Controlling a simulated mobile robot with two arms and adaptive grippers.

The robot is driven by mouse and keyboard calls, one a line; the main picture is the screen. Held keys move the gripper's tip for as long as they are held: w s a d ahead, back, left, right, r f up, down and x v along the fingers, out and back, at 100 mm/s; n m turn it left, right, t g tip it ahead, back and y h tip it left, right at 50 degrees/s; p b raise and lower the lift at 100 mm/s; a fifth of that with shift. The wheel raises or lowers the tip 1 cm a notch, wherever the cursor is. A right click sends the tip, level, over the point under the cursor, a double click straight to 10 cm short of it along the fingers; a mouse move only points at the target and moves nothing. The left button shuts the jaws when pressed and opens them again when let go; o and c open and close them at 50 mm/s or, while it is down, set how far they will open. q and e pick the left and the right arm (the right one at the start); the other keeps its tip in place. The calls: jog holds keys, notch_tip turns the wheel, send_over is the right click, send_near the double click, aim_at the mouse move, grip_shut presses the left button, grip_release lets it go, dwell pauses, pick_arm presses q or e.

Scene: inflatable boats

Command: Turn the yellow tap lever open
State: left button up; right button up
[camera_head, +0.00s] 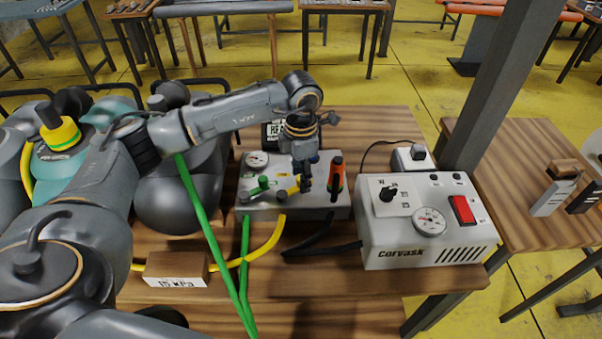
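A grey tap box (268,206) stands on the wooden table, with a dial gauge on its top left. The yellow tap lever (293,190) is on its top near the middle, partly hidden by my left gripper (304,186). A green tap (263,183) is to its left and an orange-and-black tap (336,174) to its right. My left gripper points down over the box with its fingertips right beside the yellow lever. I cannot tell whether they touch it, or how wide the fingers stand. My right gripper is not in view.
A white Corvask pump unit (420,250) with a gauge and red switch stands right of the box. Yellow (265,247), green (243,270) and black hoses run from the box's front. A wooden block labelled 15 MPa (177,264) lies front left. A dark post (500,85) rises behind the pump.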

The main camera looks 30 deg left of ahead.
pick_arm(q)
jog(key=shift+r, duration=0.1)
notch_tip(320, 180, up, 12)
dwell(0.5)
